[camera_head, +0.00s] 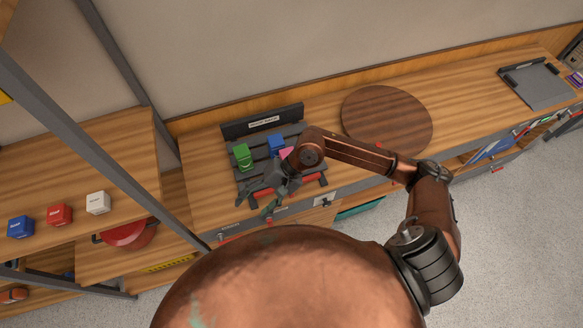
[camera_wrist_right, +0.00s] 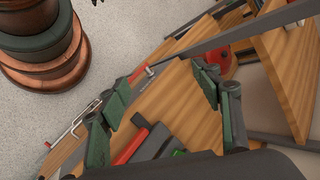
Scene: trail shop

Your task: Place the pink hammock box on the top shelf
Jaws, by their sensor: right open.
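The pink hammock box (camera_head: 286,152) sits among the boxes on a dark slatted rack (camera_head: 240,176) on the counter, partly hidden by my right wrist. My right gripper (camera_head: 263,202) is open and empty over the front of the rack, left of and nearer than the pink box. In the right wrist view its two green-padded fingers (camera_wrist_right: 162,98) are spread apart with nothing between them; the pink box is not seen there. A wooden shelf (camera_head: 105,150) stands at the left, with another wooden board (camera_head: 8,14) higher at the top left corner. My left gripper is out of view.
A green box (camera_head: 242,157) and a blue box (camera_head: 277,143) are on the rack. Blue (camera_head: 20,226), red (camera_head: 60,214) and white (camera_head: 98,203) boxes line the left shelf's front. A red pan (camera_head: 130,234) sits below. A grey post (camera_head: 110,165) separates shelf and counter. A round board (camera_head: 387,116) lies right.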

